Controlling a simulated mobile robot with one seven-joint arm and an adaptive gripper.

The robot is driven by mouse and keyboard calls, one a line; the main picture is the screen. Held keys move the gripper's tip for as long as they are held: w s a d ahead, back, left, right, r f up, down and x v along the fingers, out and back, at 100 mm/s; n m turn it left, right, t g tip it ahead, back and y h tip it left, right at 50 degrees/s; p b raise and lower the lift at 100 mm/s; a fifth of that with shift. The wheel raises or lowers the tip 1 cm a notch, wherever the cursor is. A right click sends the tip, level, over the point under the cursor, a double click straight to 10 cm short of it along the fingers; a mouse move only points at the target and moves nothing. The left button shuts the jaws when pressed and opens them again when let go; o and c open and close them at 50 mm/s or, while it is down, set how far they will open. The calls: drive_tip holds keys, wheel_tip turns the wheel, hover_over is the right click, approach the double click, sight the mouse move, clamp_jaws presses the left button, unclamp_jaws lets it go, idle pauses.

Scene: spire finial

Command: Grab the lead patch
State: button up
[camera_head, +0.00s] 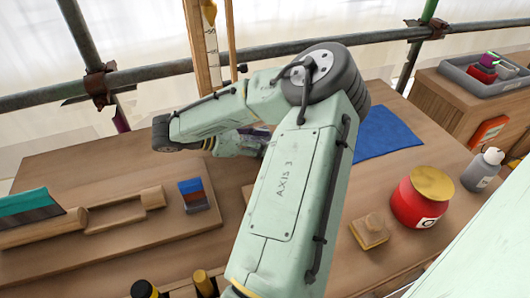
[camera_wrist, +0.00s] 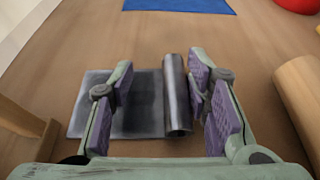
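The lead patch (camera_wrist: 143,108) is a dark grey sheet with a rolled-up right edge, lying on the wooden bench in the wrist view. My gripper (camera_wrist: 160,78) is open, with purple pads on its two fingers. The left finger overlaps the flat part of the sheet, and the right finger is just right of the roll. The roll appears between the fingers, with a gap to the left one; whether the right one touches it I cannot tell. In the head view my arm hides the patch and most of the gripper.
A blue cloth (camera_head: 387,134) lies beyond on the bench. A red pot (camera_head: 420,203), a grey bottle (camera_head: 481,171) and a small wooden block (camera_head: 370,231) stand at right. A wooden board with tools (camera_head: 125,220) lies at left. A wooden cylinder (camera_wrist: 300,95) is close to my right finger.

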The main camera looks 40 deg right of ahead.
clamp_jaws()
drive_tip(key=shift+w, duration=0.1)
drive_tip(key=shift+r, duration=0.2)
idle(0.4)
